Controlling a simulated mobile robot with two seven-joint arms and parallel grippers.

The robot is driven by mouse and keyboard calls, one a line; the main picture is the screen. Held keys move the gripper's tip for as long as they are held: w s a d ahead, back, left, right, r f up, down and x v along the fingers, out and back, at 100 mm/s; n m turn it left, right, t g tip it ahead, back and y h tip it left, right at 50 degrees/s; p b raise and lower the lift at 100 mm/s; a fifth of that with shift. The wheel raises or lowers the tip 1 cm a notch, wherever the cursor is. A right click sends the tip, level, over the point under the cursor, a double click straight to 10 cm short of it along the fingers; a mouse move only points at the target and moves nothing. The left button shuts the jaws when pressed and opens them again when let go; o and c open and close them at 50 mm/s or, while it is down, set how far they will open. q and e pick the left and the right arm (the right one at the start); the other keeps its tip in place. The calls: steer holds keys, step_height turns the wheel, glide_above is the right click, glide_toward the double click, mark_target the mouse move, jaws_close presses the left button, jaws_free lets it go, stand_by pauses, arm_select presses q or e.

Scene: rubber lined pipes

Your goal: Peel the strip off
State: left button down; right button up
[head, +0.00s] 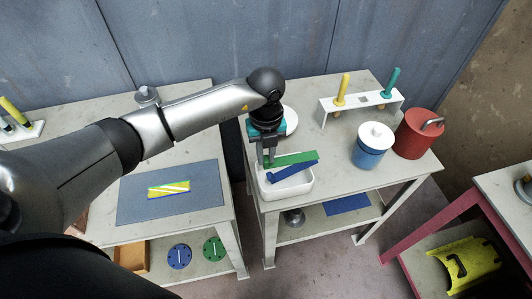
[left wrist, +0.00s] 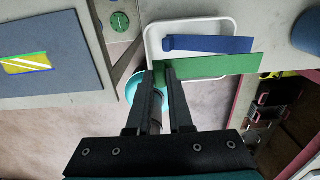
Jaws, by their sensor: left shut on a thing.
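My left gripper (head: 268,160) is shut on one end of a flat green strip (head: 295,158), over the white tray (head: 288,195) on the right-hand table. In the left wrist view, the green strip (left wrist: 220,65) extends to the right from the fingertips (left wrist: 163,74). A blue strip (head: 293,172) lies at the tray, its far end reaching over the rim; it also shows in the left wrist view (left wrist: 210,44). A yellow piece (head: 169,189) with green and blue edges and a pale diagonal band lies on the grey-blue mat (head: 135,208) of the left-hand table. My right gripper is not in view.
A blue jar with a white lid (head: 372,151), a red can (head: 418,135) and a white rack (head: 360,104) with yellow and teal handles stand right of the tray. A gap separates the two tables. A yellow curved part (head: 465,265) lies at lower right.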

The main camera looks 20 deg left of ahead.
arm_select(q)
steer(key=c, duration=0.7)
jaws_free()
steer(key=shift+c, duration=0.2)
steer(key=shift+r, duration=0.1)
step_height(320, 180, up, 15)
